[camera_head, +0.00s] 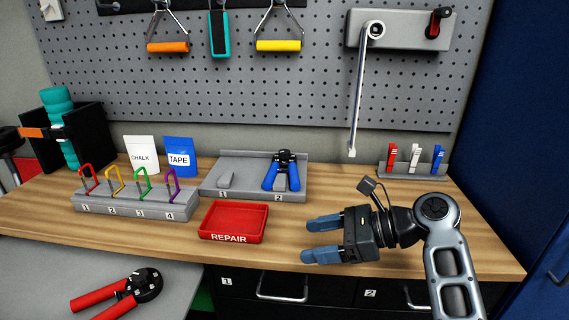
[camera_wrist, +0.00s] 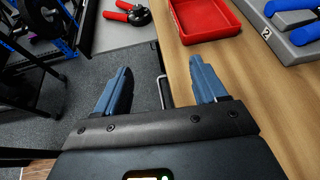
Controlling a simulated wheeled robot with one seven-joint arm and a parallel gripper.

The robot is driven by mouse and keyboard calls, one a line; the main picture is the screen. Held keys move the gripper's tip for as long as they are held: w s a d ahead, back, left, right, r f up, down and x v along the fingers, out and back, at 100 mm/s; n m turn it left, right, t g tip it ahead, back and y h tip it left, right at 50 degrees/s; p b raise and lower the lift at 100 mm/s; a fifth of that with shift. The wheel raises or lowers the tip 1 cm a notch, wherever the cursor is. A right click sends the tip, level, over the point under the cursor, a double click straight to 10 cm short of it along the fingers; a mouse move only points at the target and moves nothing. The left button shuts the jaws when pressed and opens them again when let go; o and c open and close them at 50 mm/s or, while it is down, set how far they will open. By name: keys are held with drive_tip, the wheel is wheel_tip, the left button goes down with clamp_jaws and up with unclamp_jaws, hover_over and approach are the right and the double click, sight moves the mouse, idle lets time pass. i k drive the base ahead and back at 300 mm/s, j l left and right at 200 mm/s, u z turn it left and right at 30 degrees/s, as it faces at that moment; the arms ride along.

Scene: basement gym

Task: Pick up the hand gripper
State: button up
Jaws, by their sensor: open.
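A hand gripper with red handles and a black round head (camera_head: 121,295) lies on the grey surface at the lower left. It also shows at the top of the wrist view (camera_wrist: 128,13). A second hand gripper, with blue handles and a black head (camera_head: 284,169), rests in slot 2 of the grey two-slot holder (camera_head: 238,165). Its blue handles show at the top right of the wrist view (camera_wrist: 303,34). My gripper (camera_head: 316,239) is open and empty over the front edge of the wooden bench, right of the red tray, apart from both hand grippers.
A red REPAIR tray (camera_head: 233,238) sits on the wooden bench (camera_head: 395,191). A grey rack (camera_head: 137,206) with several coloured clips stands left. Chalk (camera_head: 142,158) and tape (camera_head: 179,158) packets stand behind. A lever (camera_head: 358,90) hangs from the pegboard. Drawers (camera_head: 290,290) lie below.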

sight(289, 165)
drive_tip(key=i, duration=1.25)
